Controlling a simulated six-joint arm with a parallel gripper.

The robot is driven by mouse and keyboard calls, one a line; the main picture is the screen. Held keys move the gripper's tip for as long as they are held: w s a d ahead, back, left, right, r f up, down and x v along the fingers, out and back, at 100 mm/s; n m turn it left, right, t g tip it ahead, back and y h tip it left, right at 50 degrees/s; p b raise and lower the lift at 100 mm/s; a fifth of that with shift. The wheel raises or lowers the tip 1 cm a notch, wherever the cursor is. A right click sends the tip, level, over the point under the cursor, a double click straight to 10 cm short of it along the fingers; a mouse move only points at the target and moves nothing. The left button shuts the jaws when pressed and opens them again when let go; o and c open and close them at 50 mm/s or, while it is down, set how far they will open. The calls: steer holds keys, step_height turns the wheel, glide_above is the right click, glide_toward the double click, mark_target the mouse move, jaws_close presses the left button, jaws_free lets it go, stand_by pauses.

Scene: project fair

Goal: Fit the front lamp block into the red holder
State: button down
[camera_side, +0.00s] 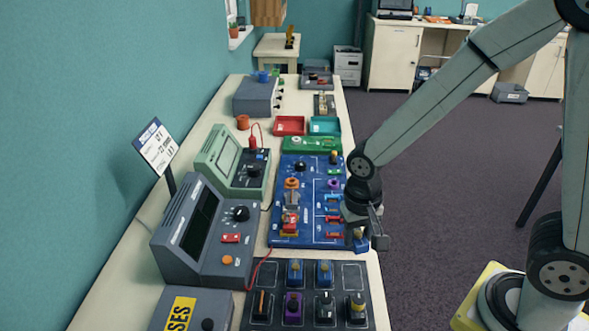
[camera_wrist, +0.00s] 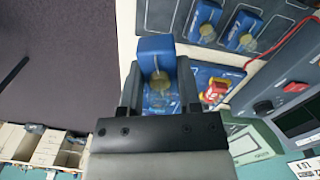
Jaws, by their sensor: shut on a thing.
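My gripper (camera_side: 366,238) is low over the right edge of the blue board (camera_side: 312,208) in the side view. In the wrist view my gripper (camera_wrist: 158,92) is shut on a blue lamp block (camera_wrist: 154,46) with a pale yellowish dome, one finger on each side. In the side view the block is mostly hidden by my gripper. Red holders (camera_side: 333,219) sit on the board's right part, just left of my gripper. I cannot tell which of them is the one named, nor whether the held block touches the board.
A dark tray (camera_side: 262,311) in front holds several blocks, including two blue lamp blocks (camera_side: 295,271) (camera_side: 324,272). Grey (camera_side: 200,233) and green (camera_side: 232,160) instruments stand left of the board. A red cable (camera_side: 258,268) loops nearby. Open floor lies right of the table.

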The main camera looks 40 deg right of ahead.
steer(key=n, duration=0.1)
steer(key=w+n, duration=0.1)
steer(key=n, duration=0.2)
steer(key=shift+w+d+n, duration=0.3)
steer(key=shift+w+d, duration=0.05)
steer(key=shift+w, duration=0.05)
steer(key=w+n, duration=0.1)
steer(key=n, duration=2.7)
glide_above(334, 229)
steer(key=shift+d+r, duration=0.1)
steer(key=shift+r, duration=0.15)
steer(key=shift+f, duration=0.15)
steer(key=shift+f, duration=3.6)
steer(key=shift+f, duration=0.65)
